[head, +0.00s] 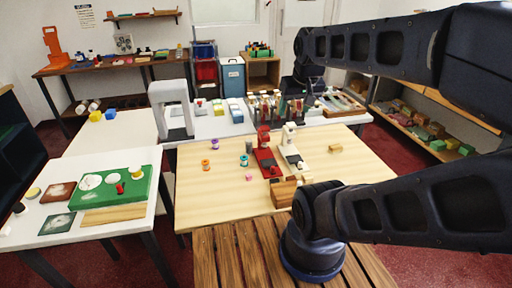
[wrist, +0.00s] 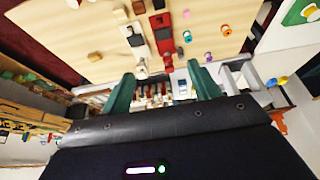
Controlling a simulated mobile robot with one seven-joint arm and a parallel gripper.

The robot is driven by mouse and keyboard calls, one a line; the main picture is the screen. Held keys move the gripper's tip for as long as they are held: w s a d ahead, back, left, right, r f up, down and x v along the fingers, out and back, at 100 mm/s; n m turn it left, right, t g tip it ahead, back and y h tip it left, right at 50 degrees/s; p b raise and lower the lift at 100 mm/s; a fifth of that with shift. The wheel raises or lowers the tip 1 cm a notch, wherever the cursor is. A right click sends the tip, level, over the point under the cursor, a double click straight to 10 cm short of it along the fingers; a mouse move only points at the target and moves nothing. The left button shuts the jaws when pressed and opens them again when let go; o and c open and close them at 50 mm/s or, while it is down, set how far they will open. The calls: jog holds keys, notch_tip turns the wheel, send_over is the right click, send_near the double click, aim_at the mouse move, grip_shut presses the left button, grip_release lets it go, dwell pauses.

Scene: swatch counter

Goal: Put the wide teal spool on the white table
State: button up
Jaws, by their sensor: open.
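The wide teal spool (head: 244,160) stands on the pale wooden table (head: 200,195), left of the red device. It also shows small in the wrist view (wrist: 187,37). The white table (head: 90,233) stands at the left in the head view. A green board, dark squares and small round things lie on it. My gripper (wrist: 162,88) is open, its two green fingers wide apart with nothing between them. It is away from the spool, which lies beyond the fingertips. I cannot make out the gripper in the head view.
An orange spool (head: 205,164), a purple spool (head: 215,144) and a pink spool (head: 249,177) stand near the teal one. A red device (head: 266,160) and wooden blocks (head: 284,192) are to its right. A grey arch (head: 174,92) stands behind. A floor gap separates the two tables.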

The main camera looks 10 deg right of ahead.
jog(key=m+g+h, duration=0.1)
jog(key=m+h, duration=0.2)
jog(key=m, duration=0.6)
send_over(244, 157)
jog(key=s+a, duration=0.1)
jog(key=s, duration=0.1)
jog(key=shift+w+a+f, duration=0.1)
jog(key=shift+w+f, duration=0.05)
jog(key=shift+f, duration=8.05)
jog(key=shift+w+a+f, duration=0.1)
jog(key=shift+f, duration=8.1)
jog(key=shift+s+x, duration=0.1)
jog(key=shift+x, duration=1.4)
jog(key=shift+s+x, duration=0.15)
jog(key=shift+x, duration=1.4)
jog(key=shift+a+f, duration=0.1)
jog(key=shift+a, duration=0.05)
jog(key=c, duration=1)
jog(key=shift+c, duration=0.2)
